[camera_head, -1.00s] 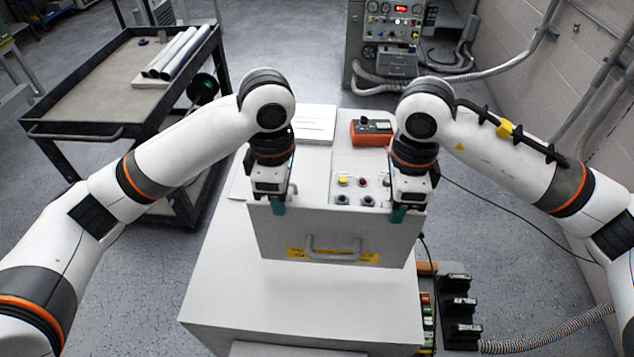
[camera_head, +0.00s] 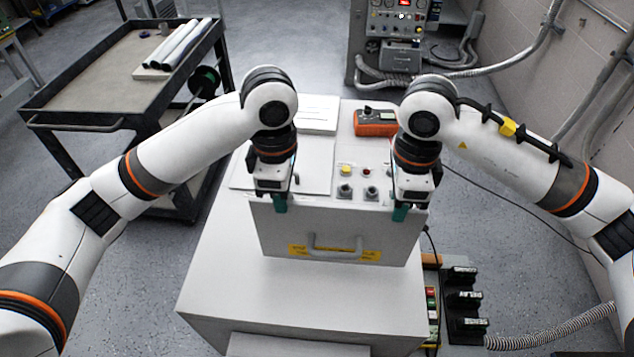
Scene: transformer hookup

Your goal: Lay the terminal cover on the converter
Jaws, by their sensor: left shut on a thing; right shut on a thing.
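The terminal cover (camera_head: 290,228) is a light grey panel with a grey handle and yellow labels on its front face. It is held with that face toward me. My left gripper (camera_head: 279,203) is shut on its top edge near the left end. My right gripper (camera_head: 400,212) is shut on its top edge near the right end. The converter (camera_head: 290,310) is the pale grey cabinet below and around the cover. I cannot tell whether the cover's lower edge touches it. The cover hides part of the converter's top.
Behind the cover are knobs (camera_head: 345,190) on a panel and an orange meter (camera_head: 375,122). A dark cart (camera_head: 75,125) with white tubes stands at the left. Black blocks (camera_head: 465,300) and a ribbed hose (camera_head: 550,328) lie at the right. The wall is at the far right.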

